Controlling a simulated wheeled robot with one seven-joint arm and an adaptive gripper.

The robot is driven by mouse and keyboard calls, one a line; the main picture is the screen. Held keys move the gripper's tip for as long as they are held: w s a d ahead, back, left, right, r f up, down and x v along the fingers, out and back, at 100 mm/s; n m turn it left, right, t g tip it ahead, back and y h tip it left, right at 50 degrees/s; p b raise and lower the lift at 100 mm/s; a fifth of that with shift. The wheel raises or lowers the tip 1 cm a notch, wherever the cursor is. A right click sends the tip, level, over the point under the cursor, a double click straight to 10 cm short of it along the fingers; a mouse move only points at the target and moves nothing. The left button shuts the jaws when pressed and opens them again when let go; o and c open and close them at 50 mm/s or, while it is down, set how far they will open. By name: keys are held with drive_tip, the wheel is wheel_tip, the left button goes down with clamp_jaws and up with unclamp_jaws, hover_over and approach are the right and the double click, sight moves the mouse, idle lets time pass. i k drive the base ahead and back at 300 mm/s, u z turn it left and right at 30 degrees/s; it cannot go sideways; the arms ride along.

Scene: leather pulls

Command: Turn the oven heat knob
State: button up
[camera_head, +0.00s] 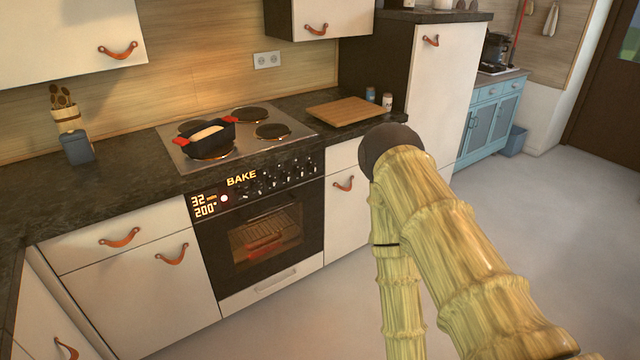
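The oven (265,235) is built into the counter, with a black front and a closed glass door. Its control panel carries a row of dark knobs (282,177), a lit "BAKE" label and a lit display (204,205) that reads "32" and "200°". A small white round spot (224,198) shows beside the display. Which knob sets the oven heat I cannot tell. My arm's yellowish links stand at the right, with a dark rounded joint in front of the counter. My gripper is not visible, and nothing of mine touches the panel.
A black pot with red handles (207,137) sits on the cooktop (228,153). A wooden board (344,111), two small jars and a utensil holder (68,119) stand on the counter. Cabinets with leather pulls flank the oven. The grey floor (545,200) is open at right.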

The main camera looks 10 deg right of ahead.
sight(256, 187)
drive_tip(key=z, duration=0.35)
drive_tip(key=i, duration=1.1)
drive_tip(key=u, duration=0.5)
